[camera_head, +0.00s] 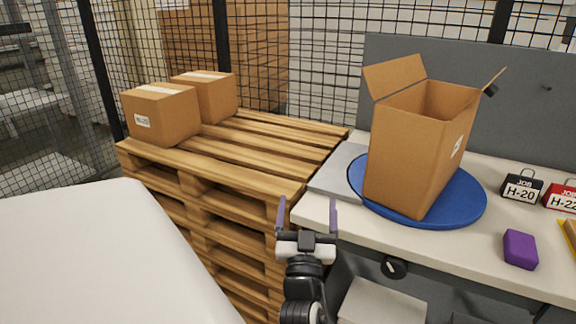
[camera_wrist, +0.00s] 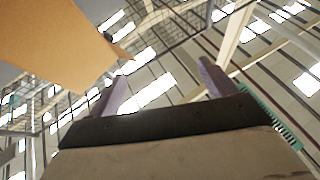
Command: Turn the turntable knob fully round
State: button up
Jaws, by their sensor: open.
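The turntable (camera_head: 453,214) is a blue disc on the white bench, with an open-topped cardboard box (camera_head: 405,150) standing on it. A round black knob (camera_head: 394,267) with a light pointer mark is on the bench's front face, below the turntable. My gripper (camera_head: 307,215) is open and empty, fingers pointing up, at the bench's left front corner, to the left of the knob and apart from it. In the wrist view my two purple-grey fingers (camera_wrist: 157,88) are spread with nothing between them. Part of the cardboard box (camera_wrist: 60,40) shows there at the upper left; the knob does not.
A stack of wooden pallets (camera_head: 215,170) with two closed boxes stands left of the bench. A purple block (camera_head: 520,250) and job tags (camera_head: 521,188) lie on the bench at right. A pale box (camera_head: 380,303) is under the bench. Mesh fencing stands behind.

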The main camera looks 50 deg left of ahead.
jog(key=shift+s+a+r+n+g+y, duration=0.15)
jog(key=shift+s+a+r+y, duration=0.2)
jog(key=shift+r, duration=0.3)
jog(key=shift+s+a+r+n+g+y, duration=0.15)
jog(key=shift+s+a+r+y, duration=0.1)
jog(key=shift+a+r, duration=0.3)
jog(key=shift+d, duration=0.15)
